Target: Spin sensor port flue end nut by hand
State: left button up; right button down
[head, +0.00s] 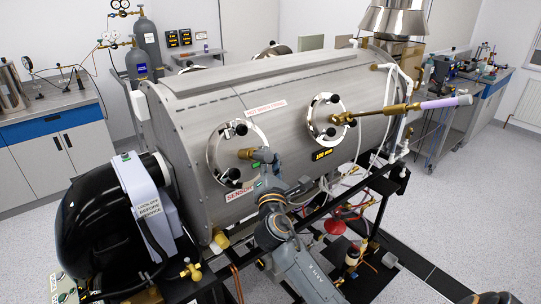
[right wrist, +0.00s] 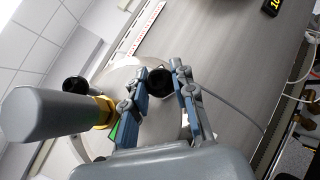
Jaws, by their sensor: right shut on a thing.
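The sensor port is a round shiny cover (head: 214,150) on the left of the chamber's side, with a green-and-red SENSOR label (head: 238,193) below it. Black hand nuts show at its top (head: 240,128) and lower left (head: 233,174). My right gripper (head: 263,157) is at the flue-side edge of this cover. In the right wrist view, my right gripper (right wrist: 161,74) is shut on the black flue end nut (right wrist: 156,82), between its fingers; the head view hides that nut. A grey probe (right wrist: 45,115) with a brass fitting (right wrist: 104,112) stands out beside the fingers. My left gripper is not in view.
A second round port (head: 323,117) to the right carries a brass fitting and a lilac-handled rod (head: 445,103) sticking out. A black blower (head: 85,215) with a lockout sign stands at left. Pipes and wiring (head: 345,215) fill the frame below the chamber.

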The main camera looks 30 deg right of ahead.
jog(key=shift+m+g+h, duration=0.3)
jog(key=shift+m+g, duration=0.4)
jog(key=shift+m, duration=0.4)
jog(key=c, duration=1.1)
grip_release()
jog(key=shift+o, duration=0.2)
jog(key=shift+d, duration=0.1)
jog(key=shift+r, duration=0.1)
